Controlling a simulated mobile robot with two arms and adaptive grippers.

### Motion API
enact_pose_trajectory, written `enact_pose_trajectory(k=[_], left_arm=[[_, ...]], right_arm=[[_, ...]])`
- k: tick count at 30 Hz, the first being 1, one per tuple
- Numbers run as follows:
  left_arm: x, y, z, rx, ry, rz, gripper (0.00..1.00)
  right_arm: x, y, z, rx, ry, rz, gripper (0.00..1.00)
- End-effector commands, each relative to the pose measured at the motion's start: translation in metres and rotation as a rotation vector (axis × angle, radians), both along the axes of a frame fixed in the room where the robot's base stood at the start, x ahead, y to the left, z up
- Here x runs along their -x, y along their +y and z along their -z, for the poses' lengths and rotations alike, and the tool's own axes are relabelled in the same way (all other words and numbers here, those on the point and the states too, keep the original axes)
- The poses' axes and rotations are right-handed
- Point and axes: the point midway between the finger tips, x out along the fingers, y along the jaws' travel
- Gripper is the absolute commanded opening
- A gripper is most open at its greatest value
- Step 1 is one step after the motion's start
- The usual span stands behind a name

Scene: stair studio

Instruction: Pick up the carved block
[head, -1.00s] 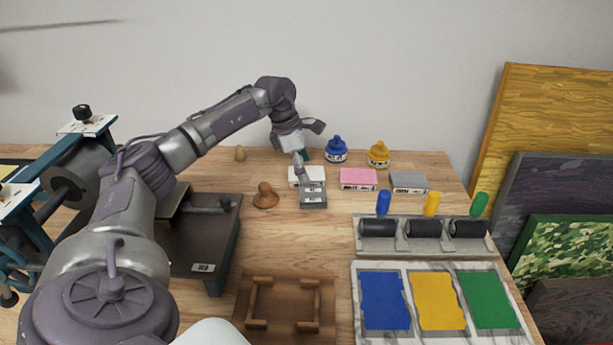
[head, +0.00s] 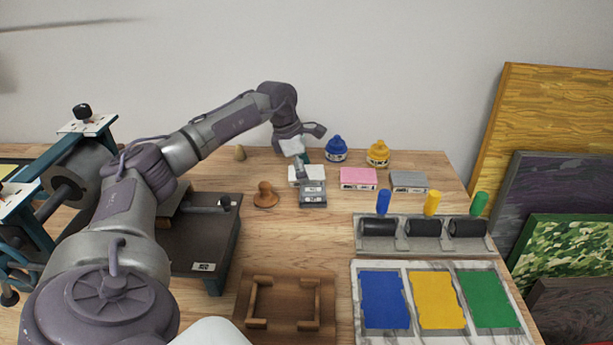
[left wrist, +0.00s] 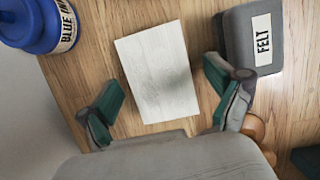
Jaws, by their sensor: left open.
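My left gripper (head: 303,163) is open above the pale block. In the left wrist view its green-padded fingers (left wrist: 165,95) are on either side of the block, apparently apart from it. My right gripper is not in view.
The felt block (left wrist: 250,38) sits close beside one finger. Blue (head: 336,149) and yellow (head: 378,154) ink bottles stand at the back. A wooden knob (head: 265,195) is to the left. Rollers (head: 422,228), an ink slab (head: 350,310) and a wooden frame (head: 285,303) lie in front.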

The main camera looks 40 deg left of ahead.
Motion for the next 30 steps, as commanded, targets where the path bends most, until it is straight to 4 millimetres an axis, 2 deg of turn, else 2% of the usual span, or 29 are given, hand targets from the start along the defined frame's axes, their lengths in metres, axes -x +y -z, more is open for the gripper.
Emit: enact_pose_trajectory(k=[3, 15, 25, 30], left_arm=[[0.000, 0.000, 0.000, 0.000, 0.000, 0.000, 0.92], [0.000, 0.000, 0.000, 0.000, 0.000, 0.000, 0.25], [0.000, 0.000, -0.004, 0.000, -0.001, 0.000, 0.25], [-0.001, 0.000, -0.022, 0.000, -0.004, 0.000, 0.25]], right_arm=[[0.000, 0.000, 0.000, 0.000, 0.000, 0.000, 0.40], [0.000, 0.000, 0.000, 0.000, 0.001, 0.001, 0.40], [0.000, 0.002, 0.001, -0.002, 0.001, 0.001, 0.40], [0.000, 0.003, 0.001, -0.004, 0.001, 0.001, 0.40]])
